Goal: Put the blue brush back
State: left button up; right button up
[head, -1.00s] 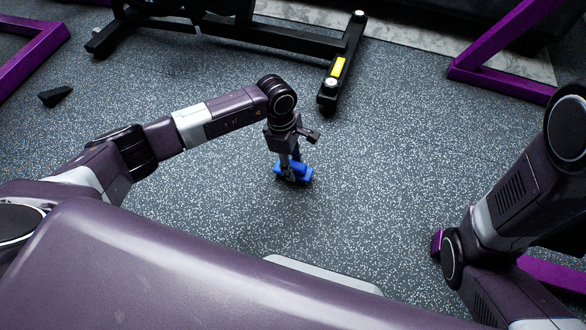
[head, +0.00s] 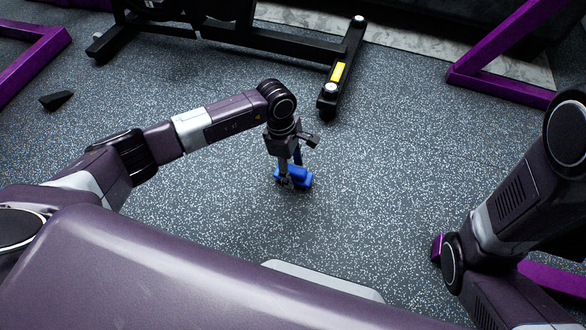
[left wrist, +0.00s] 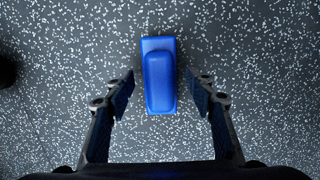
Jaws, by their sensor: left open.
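The blue brush (head: 297,177) lies on the speckled dark floor. It also shows in the left wrist view (left wrist: 159,78), with its long side running away from my gripper. My left gripper (head: 291,180) points down at the brush. In the left wrist view its two fingers (left wrist: 160,88) are open, one on each side of the brush, with a gap on both sides. In the head view the gripper hides part of the brush. My right arm shows at the right edge of the head view, but its gripper cannot be seen.
A black machine frame with a foot (head: 340,75) bearing a yellow label stands beyond the brush. Purple frames stand at the upper left (head: 30,60) and upper right (head: 500,85). A small black wedge (head: 56,100) lies at the left. The floor around the brush is clear.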

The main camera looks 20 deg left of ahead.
pick_arm(q)
jog(key=r+p, duration=0.2)
jog(key=r, duration=0.1)
jog(key=a+r+p, duration=0.1)
jog(key=r+p, duration=0.2)
jog(key=r, duration=0.1)
jog(key=r+p, duration=0.2)
jog(key=r, duration=0.1)
jog(key=shift+a+r, duration=0.2)
jog(key=shift+a, duration=0.05)
jog(key=shift+a+r+p, duration=0.1)
jog(key=shift+r+p, duration=0.4)
jog(key=shift+r, duration=0.1)
